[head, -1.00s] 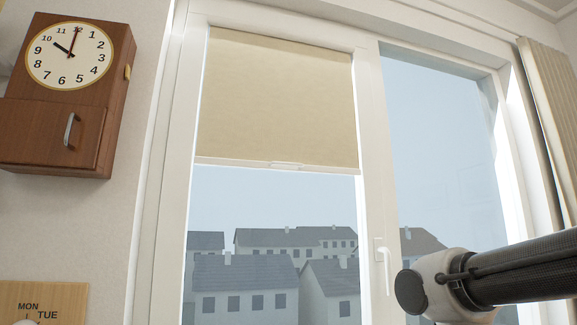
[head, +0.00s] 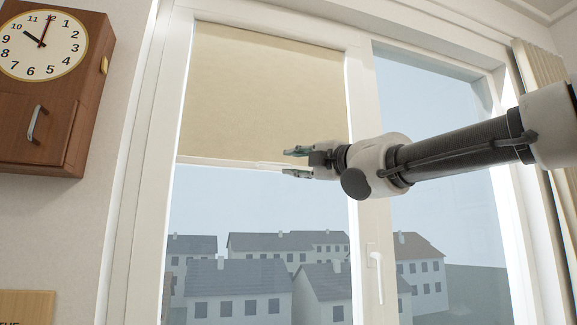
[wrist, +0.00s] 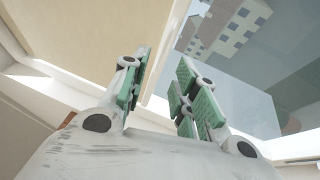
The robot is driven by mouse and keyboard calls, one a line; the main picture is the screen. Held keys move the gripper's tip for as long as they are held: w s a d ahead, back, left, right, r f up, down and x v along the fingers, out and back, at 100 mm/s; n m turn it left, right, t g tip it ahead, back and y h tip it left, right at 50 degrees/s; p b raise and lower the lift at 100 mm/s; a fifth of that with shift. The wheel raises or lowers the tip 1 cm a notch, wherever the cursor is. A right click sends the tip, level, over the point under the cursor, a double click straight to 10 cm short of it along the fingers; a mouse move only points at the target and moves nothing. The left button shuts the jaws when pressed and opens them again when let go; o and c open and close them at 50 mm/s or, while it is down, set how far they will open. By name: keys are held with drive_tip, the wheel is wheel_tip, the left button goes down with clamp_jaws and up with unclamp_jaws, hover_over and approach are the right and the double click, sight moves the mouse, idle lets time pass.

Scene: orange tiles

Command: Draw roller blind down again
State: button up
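The beige roller blind (head: 262,90) covers the upper part of the left window pane. Its pale bottom bar (head: 215,163) hangs about halfway down the pane, with a small pull tab (head: 265,165) near its middle. My gripper (head: 286,163) reaches in from the right, its two fingers one above the other at about the bar's height and just right of the tab. In the wrist view the fingers (wrist: 165,80) are apart, with nothing clearly held. The blind's fabric (wrist: 85,35) is at left there and its bar (wrist: 166,50) runs between the fingers. Contact cannot be told.
The white window frame (head: 357,110) divides the panes, with a window handle (head: 376,262) below my arm. A wooden wall clock (head: 60,90) hangs at left. A gathered curtain or slatted blind (head: 548,75) is at far right. The space below the bar is clear.

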sight(277, 164)
drive_tip(key=x, duration=0.7)
drive_tip(key=shift+w+a, duration=0.1)
drive_tip(key=shift+w, duration=0.1)
clamp_jaws()
